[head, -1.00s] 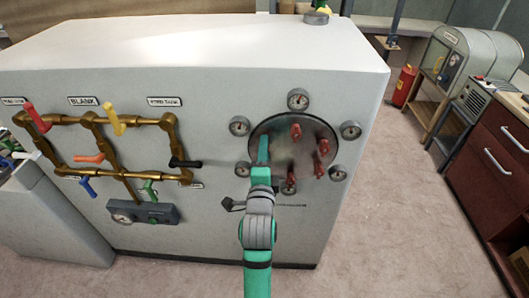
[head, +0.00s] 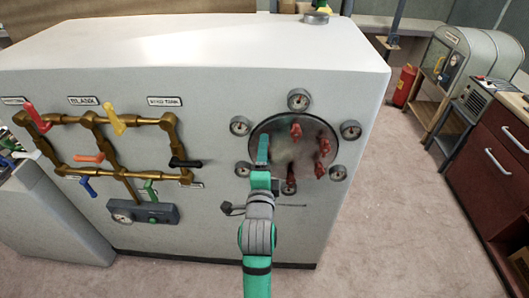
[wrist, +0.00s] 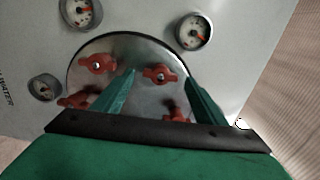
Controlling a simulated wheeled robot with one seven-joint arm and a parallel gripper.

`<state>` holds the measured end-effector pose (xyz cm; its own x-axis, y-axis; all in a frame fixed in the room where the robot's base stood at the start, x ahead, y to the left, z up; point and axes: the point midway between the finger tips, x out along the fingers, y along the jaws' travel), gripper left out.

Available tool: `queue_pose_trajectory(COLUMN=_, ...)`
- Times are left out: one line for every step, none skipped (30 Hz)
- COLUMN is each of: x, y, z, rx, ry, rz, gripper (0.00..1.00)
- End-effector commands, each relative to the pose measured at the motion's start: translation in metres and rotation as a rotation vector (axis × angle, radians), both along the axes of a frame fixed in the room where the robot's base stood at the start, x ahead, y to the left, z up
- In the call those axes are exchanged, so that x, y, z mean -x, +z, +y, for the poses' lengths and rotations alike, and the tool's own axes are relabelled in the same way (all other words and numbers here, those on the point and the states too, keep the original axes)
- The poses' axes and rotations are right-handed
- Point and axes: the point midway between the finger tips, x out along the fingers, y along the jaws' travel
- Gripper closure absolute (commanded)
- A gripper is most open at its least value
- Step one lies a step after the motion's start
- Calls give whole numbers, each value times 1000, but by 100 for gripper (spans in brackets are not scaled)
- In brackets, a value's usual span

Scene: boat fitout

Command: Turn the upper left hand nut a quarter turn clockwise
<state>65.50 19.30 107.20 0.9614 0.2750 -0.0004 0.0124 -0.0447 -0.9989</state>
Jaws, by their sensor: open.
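A round metal cover plate (head: 285,160) on the front of the white cabinet carries several red wing nuts. In the head view one nut (head: 296,131) is at the top and others are on the right and at the bottom. The plate's upper left is behind my gripper (head: 263,150), so any nut there is hidden. In the wrist view my gripper (wrist: 159,77) is open, its two green fingers pointing at the plate. One red nut (wrist: 160,73) shows between the fingertips; contact cannot be told. Another nut (wrist: 97,64) is outside the left finger.
Several round gauges, one at the top (head: 298,99), ring the plate. Left of it are brass pipes (head: 60,119) with coloured valve handles and a grey gauge box (head: 143,213). The floor (head: 390,220) to the right is clear.

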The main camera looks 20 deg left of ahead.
Motion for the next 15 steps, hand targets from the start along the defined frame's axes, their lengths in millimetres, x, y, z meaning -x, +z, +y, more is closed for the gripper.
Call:
queue_pose_trajectory(x=8, y=-1, z=-2, rx=0, ry=0, rz=1, gripper=34)
queue_pose_trajectory(x=13, y=-1, z=-4, rx=0, ry=0, rz=1, gripper=34)
queue_pose_trajectory(x=20, y=-1, z=-6, rx=1, ry=0, rz=2, gripper=34)
queue_pose_trajectory(x=26, y=-1, z=-7, rx=1, ry=0, rz=2, gripper=34)
queue_pose_trajectory(x=32, y=-1, z=-9, rx=1, ry=1, rz=2, gripper=34)
queue_pose_trajectory(x=40, y=-1, z=-10, rx=1, ry=2, rz=2, gripper=34)
queue_pose_trajectory(x=46, y=-1, z=-11, rx=0, ry=3, rz=1, gripper=34)
queue_pose_trajectory(x=51, y=-1, z=-12, rx=2, ry=4, rz=2, gripper=34)
queue_pose_trajectory(x=58, y=-1, z=-12, rx=1, ry=6, rz=1, gripper=34)
queue_pose_trajectory(x=63, y=-1, z=-13, rx=2, ry=8, rz=2, gripper=34)
queue_pose_trajectory(x=68, y=-1, z=-14, rx=1, ry=8, rz=1, gripper=34)
queue_pose_trajectory(x=73, y=-1, z=-15, rx=1, ry=9, rz=1, gripper=34)
queue_pose_trajectory(x=77, y=-1, z=-17, rx=2, ry=9, rz=2, gripper=34)
queue_pose_trajectory(x=80, y=-1, z=-18, rx=1, ry=8, rz=1, gripper=34)
queue_pose_trajectory(x=83, y=-1, z=-19, rx=1, ry=7, rz=1, gripper=34)
